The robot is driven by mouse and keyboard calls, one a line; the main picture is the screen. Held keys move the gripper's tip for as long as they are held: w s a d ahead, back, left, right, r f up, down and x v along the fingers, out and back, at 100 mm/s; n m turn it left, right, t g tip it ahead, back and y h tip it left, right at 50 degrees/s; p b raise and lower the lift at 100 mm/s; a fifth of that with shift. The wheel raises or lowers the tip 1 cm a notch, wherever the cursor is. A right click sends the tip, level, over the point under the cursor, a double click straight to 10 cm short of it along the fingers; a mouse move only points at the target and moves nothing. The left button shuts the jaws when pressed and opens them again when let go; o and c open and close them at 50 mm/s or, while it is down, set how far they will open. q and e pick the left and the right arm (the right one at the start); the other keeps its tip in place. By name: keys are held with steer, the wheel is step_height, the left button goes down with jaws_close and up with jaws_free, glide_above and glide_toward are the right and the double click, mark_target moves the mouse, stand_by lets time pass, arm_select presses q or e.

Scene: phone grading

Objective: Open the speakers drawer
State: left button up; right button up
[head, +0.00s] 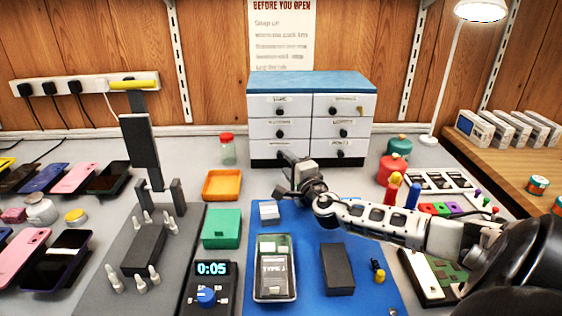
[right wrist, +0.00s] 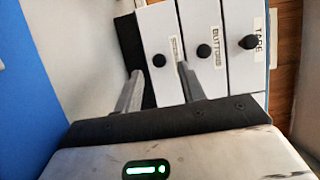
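A white drawer cabinet (head: 295,130) with a blue top stands at the back, with two columns of drawers and dark round knobs. In the right wrist view the left column shows drawers labelled TAPE (right wrist: 247,65) and BUTTONS (right wrist: 210,20), and a bottom drawer (right wrist: 162,25) whose small label I cannot read surely. All drawers look closed. My right gripper (head: 288,157) is at the bottom left drawer; in the wrist view its fingers (right wrist: 160,70) are open, with the bottom knob (right wrist: 158,60) in line between their tips. Contact cannot be told. My left gripper is not in view.
A blue mat (head: 375,270) holds a clear-lidded box (head: 274,270) and a dark block (head: 337,270). An orange tray (head: 222,185), a green box (head: 221,229) and a red-lidded jar (head: 227,150) stand left. Red and teal containers (head: 393,170) stand right of the cabinet.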

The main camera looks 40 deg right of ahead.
mark_target(281, 156)
steer(key=x, duration=0.3)
steer(key=shift+w+d+f+b, duration=0.1)
steer(key=shift+w+b, duration=0.15)
steer(key=shift+b, duration=0.05)
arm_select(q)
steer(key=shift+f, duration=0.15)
arm_select(e)
steer(key=shift+w, duration=0.35)
jaws_close()
steer(key=s+a+p, duration=0.2)
steer(key=p, duration=0.1)
steer(key=shift+s, duration=0.35)
steer(key=shift+s+a, duration=0.25)
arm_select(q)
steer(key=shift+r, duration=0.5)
arm_select(e)
jaws_free()
